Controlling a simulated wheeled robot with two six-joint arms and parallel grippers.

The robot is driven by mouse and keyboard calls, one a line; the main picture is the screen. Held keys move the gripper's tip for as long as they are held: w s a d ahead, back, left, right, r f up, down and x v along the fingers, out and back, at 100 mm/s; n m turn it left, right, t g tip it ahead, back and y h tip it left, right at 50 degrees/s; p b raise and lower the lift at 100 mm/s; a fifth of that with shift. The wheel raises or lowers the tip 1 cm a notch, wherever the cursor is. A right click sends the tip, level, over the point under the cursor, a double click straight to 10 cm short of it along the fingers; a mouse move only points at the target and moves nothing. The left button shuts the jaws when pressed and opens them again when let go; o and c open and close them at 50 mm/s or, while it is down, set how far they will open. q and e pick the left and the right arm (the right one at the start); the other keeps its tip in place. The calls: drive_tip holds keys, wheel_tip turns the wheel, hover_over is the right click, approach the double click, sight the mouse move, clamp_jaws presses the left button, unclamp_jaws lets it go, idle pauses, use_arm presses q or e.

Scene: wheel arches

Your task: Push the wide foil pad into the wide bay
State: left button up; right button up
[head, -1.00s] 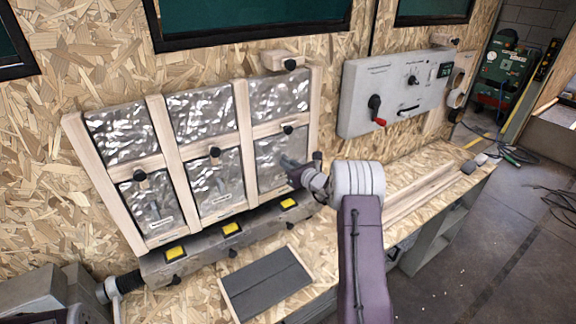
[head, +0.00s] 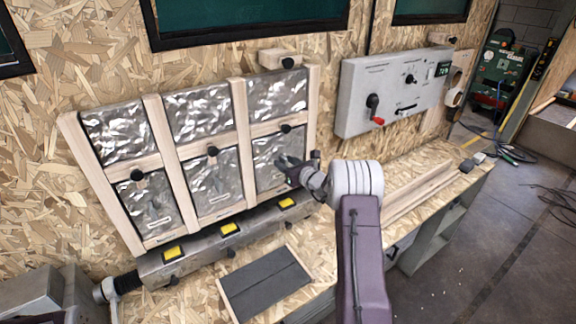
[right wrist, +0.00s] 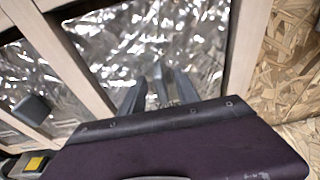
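A pale wooden frame (head: 166,150) leans on the wall, with silvery crinkled foil pads in two rows of three bays. I cannot tell which is the wide one. My right gripper (head: 284,167) is at the lower right foil pad (head: 266,150), below the black knob at that bay's top. In the right wrist view its two fingers (right wrist: 158,92) look apart, pointing at the foil (right wrist: 150,40) between wooden bars. I cannot tell how firmly they touch it, and nothing is clearly held. My left gripper is not in view.
A metal rail with yellow labels (head: 228,229) runs below the frame. A dark grey two-part panel (head: 262,286) lies on the bench in front. A grey control box (head: 392,92) with a red-tipped lever hangs to the right. Wooden strips (head: 415,190) lie on the bench.

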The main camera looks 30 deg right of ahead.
drive_tip(key=f+b+v, duration=0.1)
drive_tip(key=b+v, duration=0.3)
drive_tip(key=v, duration=1.2)
drive_tip(key=shift+s, duration=0.4)
drive_tip(key=shift+w+a+f, duration=0.1)
drive_tip(key=shift+f, duration=0.1)
